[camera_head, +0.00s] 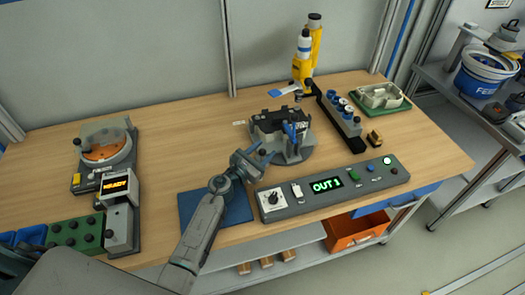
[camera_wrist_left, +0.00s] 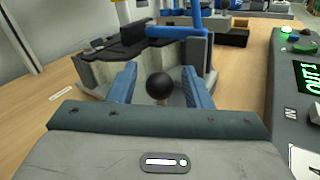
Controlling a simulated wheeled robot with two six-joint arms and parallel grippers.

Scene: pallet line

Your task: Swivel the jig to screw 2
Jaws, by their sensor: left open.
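The jig (camera_head: 297,157) stands on a round grey base mid-table, with black upper parts and a blue clamp or handle (camera_wrist_left: 175,32). A round black knob (camera_wrist_left: 159,86) stands out on its near side in the left wrist view. My left gripper (camera_head: 262,154) is at the jig's near left side. Its two blue fingers are open, with the knob between them in the left wrist view; a gap shows on both sides of it. Whether the knob lies fully at fingertip depth is hard to tell. My right gripper is not in view.
A grey control box (camera_head: 289,211) reading "OUT 1" lies right of my left gripper. A blue mat (camera_head: 240,212) lies beneath my arm. A yellow tool (camera_head: 314,45), a dark rack (camera_head: 350,140) and a green tray (camera_head: 397,105) stand beyond. A "READY" unit (camera_head: 119,222) is at left.

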